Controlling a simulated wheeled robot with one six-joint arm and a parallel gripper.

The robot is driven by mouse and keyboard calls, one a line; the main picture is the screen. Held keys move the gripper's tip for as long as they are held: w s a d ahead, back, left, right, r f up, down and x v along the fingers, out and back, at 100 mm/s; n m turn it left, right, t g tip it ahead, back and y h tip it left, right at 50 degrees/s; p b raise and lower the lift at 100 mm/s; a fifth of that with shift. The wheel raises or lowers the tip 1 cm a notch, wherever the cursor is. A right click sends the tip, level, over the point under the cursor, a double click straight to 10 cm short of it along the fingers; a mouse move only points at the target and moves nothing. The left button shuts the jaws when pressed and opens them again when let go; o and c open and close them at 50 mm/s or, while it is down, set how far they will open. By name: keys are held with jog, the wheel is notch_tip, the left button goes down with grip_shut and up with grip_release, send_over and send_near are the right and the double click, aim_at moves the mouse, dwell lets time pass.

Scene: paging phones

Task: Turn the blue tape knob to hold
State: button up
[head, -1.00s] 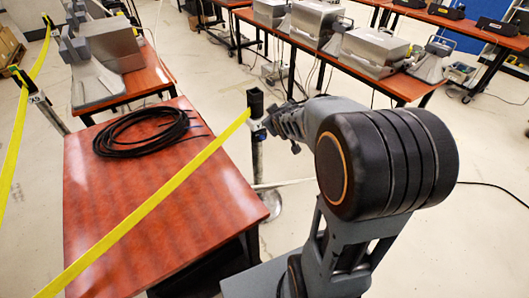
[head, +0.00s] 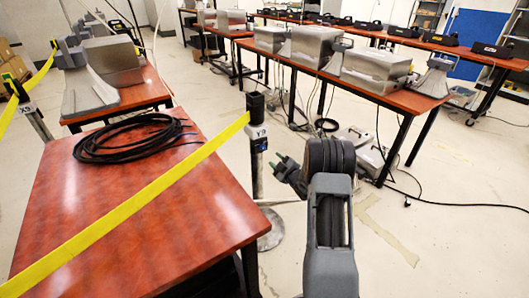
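I cannot make out a blue tape knob in the head view. A yellow barrier tape (head: 140,205) runs from the lower left up to a dark-topped post (head: 257,150) with a small white label. My gripper (head: 283,160) is just right of that post in the picture, small and partly behind my arm's dark wrist. Whether it touches the post, and whether its fingers are open or shut, I cannot tell.
A reddish wooden table (head: 95,215) with a coil of black cable (head: 135,137) stands at left. Another tape post (head: 30,110) stands behind it. A long table (head: 345,85) with metal boxes is at the back right. Cables lie on the open floor at right.

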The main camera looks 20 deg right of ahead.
aim_at(264, 149)
jog(key=w, duration=0.3)
jog(key=w+a, duration=0.1)
jog(key=w, duration=0.5)
jog(key=shift+a+b, duration=0.4)
jog(key=c, duration=0.6)
